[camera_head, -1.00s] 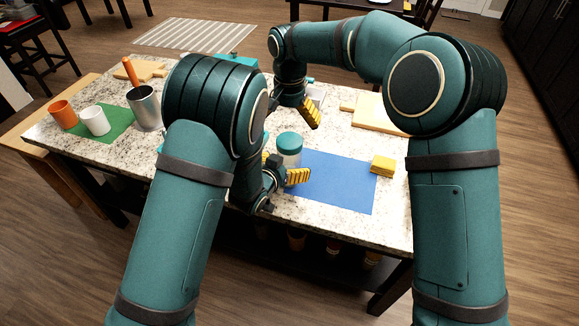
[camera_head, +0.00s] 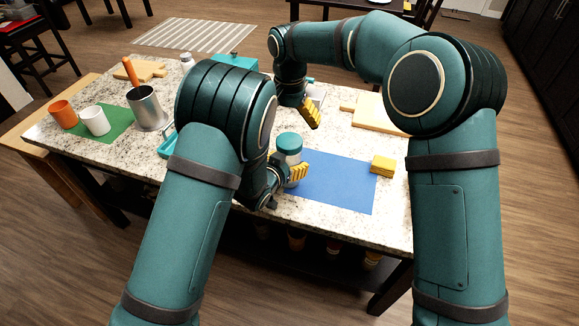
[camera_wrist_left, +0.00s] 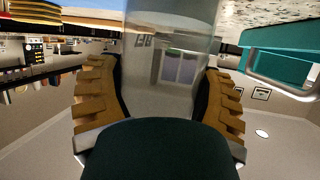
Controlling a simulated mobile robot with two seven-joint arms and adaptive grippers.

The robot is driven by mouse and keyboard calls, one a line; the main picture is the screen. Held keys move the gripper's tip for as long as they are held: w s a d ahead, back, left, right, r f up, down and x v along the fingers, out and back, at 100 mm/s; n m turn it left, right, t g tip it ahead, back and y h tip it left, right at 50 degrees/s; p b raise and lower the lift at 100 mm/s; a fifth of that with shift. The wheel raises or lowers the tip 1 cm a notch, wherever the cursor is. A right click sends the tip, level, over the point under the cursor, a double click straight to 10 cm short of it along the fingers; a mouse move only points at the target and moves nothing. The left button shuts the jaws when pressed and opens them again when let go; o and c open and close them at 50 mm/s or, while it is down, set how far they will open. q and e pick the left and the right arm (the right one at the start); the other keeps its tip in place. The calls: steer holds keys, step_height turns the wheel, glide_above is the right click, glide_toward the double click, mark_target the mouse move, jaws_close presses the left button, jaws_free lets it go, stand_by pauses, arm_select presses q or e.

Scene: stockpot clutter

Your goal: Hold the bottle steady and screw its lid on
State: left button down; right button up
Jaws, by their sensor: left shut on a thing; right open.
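A clear bottle (camera_head: 292,158) stands upright at the left edge of the blue mat, with a teal lid (camera_head: 289,142) on top. I cannot tell how tightly the lid sits. My left gripper (camera_head: 286,170) is shut on the bottle low on its body. In the left wrist view the yellow ridged fingers (camera_wrist_left: 160,95) lie on both sides of the clear bottle (camera_wrist_left: 172,55); the lid is not visible there. My right gripper (camera_head: 309,113) is open and empty, behind and above the bottle, apart from the lid.
A blue mat (camera_head: 335,185) lies right of the bottle with yellow sponges (camera_head: 383,166) at its edge. A cutting board (camera_head: 375,113) is behind. A metal pot (camera_head: 147,108), white cup (camera_head: 95,120) and orange cup (camera_head: 63,114) stand left. A teal tray (camera_head: 167,145) is partly hidden by my arm.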

steer(key=n, duration=0.4)
steer(key=shift+s+f+n, duration=0.1)
steer(key=shift+f+n, duration=0.1)
steer(key=shift+n, duration=0.1)
steer(key=n, duration=0.5)
steer(key=shift+a+f, duration=0.1)
steer(key=shift+a, duration=0.05)
steer(key=n, duration=0.6)
steer(key=shift+s+f, duration=0.1)
steer(key=n, duration=1)
steer(key=shift+n, duration=0.4)
steer(key=n, duration=0.3)
steer(key=shift+n, duration=0.4)
steer(key=n, duration=0.5)
steer(key=shift+r, duration=0.25)
steer(key=n, duration=0.5)
steer(key=shift+w+r, duration=0.15)
steer(key=shift+w, duration=0.05)
